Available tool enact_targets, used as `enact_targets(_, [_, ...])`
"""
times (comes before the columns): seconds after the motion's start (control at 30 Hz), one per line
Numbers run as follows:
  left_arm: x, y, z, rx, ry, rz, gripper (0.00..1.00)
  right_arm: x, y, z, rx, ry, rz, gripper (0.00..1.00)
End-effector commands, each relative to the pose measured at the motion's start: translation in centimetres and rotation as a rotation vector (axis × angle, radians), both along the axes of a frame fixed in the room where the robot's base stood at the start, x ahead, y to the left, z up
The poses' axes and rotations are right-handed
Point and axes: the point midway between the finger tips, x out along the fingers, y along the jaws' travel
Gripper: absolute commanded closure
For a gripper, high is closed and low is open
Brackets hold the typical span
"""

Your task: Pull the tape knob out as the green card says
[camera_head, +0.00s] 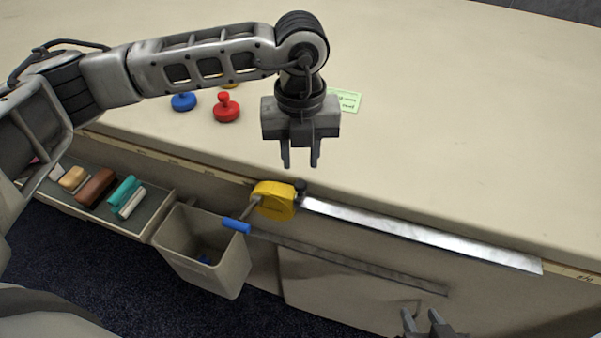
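The yellow tape case (273,201) sits at the table's front edge. A small dark knob (301,187) is at its right side, by the left end of a long metal strip (420,234) running right along the edge. The green card (347,100) lies on the table, partly hidden behind my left gripper; its writing is too small to read. My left gripper (301,163) points down, open and empty, above and behind the knob. My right gripper (422,322) is low at the bottom edge, apart from the strip, its two fingers spread and partly cut off.
A blue-ended grey handle (237,226) juts out from the tape case over a beige bin (190,263). A side tray (147,213) holds several brushes or blocks. Blue (184,102) and red (227,110) knobbed pieces stand behind. The table's right side is clear.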

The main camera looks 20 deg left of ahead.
Motion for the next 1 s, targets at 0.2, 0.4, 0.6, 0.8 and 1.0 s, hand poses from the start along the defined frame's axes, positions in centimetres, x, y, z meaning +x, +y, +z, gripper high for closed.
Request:
enact_targets(0.2, [-0.1,0.0,-4.1,0.0,0.003,0.0,0.69,0.0,-0.2,0.4,-0.002,0.0,-0.005,0.62])
enact_targets(0.4, [0.0,0.0,-6.1,-0.001,0.002,-0.001,0.69,-0.2,-0.2,0.1,-0.001,0.007,-0.01,0.62])
enact_targets(0.6, [0.0,0.0,-6.5,-0.001,0.001,-0.001,0.69,0.0,-0.2,0.2,0.0,0.004,-0.01,0.62])
enact_targets(0.8, [0.0,0.0,-6.5,-0.001,0.001,-0.001,0.83,0.2,-0.2,0.3,0.0,0.0,-0.011,0.62])
enact_targets(1.0, [0.0,0.0,-6.4,-0.001,0.001,-0.001,1.0,0.2,-0.2,0.4,0.001,0.0,-0.011,0.62])
